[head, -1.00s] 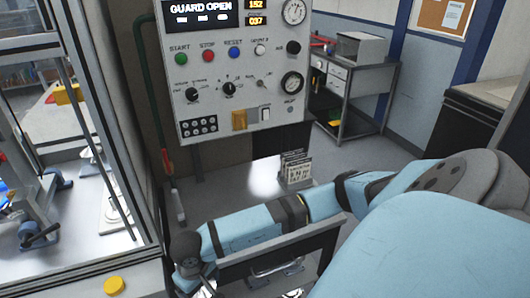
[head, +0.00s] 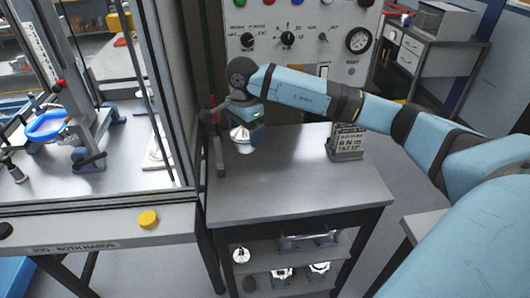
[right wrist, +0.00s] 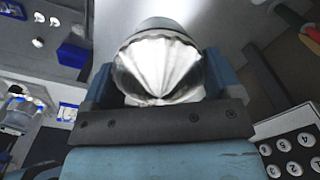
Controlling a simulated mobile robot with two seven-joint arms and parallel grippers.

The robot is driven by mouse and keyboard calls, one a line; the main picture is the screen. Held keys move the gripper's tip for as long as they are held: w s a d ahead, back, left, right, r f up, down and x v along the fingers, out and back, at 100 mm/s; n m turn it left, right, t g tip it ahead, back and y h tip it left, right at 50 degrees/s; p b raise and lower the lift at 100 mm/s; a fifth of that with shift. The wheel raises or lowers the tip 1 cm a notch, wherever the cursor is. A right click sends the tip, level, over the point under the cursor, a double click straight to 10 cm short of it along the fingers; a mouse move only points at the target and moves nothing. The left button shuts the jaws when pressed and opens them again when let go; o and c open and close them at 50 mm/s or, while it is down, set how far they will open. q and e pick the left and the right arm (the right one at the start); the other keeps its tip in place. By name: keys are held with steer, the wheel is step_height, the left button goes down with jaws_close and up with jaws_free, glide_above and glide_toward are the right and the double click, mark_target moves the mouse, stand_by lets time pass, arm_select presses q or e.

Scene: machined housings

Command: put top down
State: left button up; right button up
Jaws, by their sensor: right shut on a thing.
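The top, a shiny silver domed metal part (head: 241,138), hangs under my right gripper (head: 250,126) in the head view, over the far left corner of the grey table. The head view does not show clearly whether it touches the table. In the right wrist view my right gripper (right wrist: 158,82) is shut on the ribbed silver top (right wrist: 165,62), with a finger on each side. My left gripper is not in view.
Several metal parts lie on the shelves below. A glass-walled machine (head: 110,120) stands close on the left, and a control panel (head: 300,45) rises behind.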

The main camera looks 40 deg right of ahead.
steer(key=shift+f+p, duration=1.1)
steer(key=shift+f, duration=7.15)
steer(key=shift+f, duration=0.1)
